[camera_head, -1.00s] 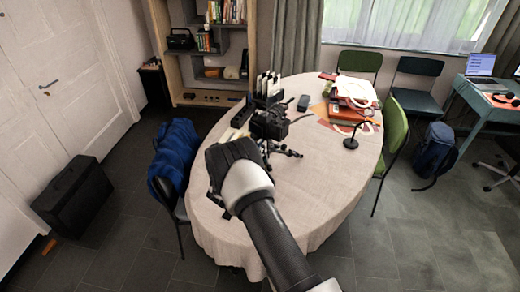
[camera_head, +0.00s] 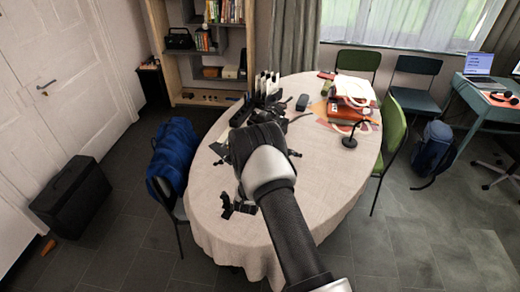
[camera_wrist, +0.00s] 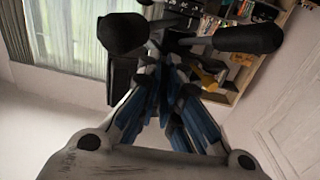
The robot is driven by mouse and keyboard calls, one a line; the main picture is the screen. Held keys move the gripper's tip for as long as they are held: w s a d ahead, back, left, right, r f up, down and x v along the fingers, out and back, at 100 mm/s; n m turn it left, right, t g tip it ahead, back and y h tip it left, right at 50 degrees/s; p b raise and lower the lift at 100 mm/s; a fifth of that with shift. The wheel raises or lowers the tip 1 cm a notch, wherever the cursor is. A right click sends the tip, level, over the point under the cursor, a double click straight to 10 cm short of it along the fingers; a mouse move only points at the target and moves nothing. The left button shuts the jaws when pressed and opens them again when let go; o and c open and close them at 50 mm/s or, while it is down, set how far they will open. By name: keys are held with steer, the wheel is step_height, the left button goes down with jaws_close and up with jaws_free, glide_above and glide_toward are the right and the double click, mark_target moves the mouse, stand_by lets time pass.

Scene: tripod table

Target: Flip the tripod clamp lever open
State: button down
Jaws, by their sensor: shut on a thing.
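The black tripod stands on the cloth-covered table (camera_head: 330,185). My wrist covers most of it in the head view; a dark leg end (camera_head: 295,153) shows just right of the wrist. In the wrist view, dark tripod parts (camera_wrist: 235,40) with thick rounded ends lie across the top. My gripper (camera_wrist: 165,62) reaches in from below, its blue-grey fingers close together and shut at these dark parts. The clamp lever sits among them at the fingertips; its outline and angle are hard to make out. The head view hides the fingertips.
A small black stand (camera_head: 349,142) and a red-orange pile (camera_head: 345,112) are on the table's right side. A dark device (camera_head: 303,102) lies behind the tripod. A blue-draped chair (camera_head: 172,155) and a green chair (camera_head: 396,125) flank the table. The table's right front is clear.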

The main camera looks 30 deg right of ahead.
steer(key=n+y, duration=0.1)
steer(key=d+n+t+y+b, duration=0.1)
steer(key=t+y+b, duration=0.1)
steer(key=shift+s+d+f+n+y, duration=0.15)
steer(key=shift+s+d+n+y, duration=0.15)
steer(key=shift+s+n, duration=0.1)
steer(key=shift+d+n+t+y+b, duration=0.35)
steer(key=shift+n+y+b, duration=0.7)
steer(key=shift+y, duration=0.65)
steer(key=shift+d+n+t+y+b, duration=0.2)
steer(key=shift+d+n+y+b, duration=0.2)
steer(key=shift+n+y+b, duration=1)
steer(key=shift+d+n+t+y+b, duration=0.35)
steer(key=shift+n+y+b, duration=0.4)
steer(key=shift+y, duration=1.25)
steer(key=shift+r, duration=0.2)
steer(key=c, duration=2)
jaws_free()
steer(key=shift+c, duration=0.2)
steer(key=shift+a, duration=0.1)
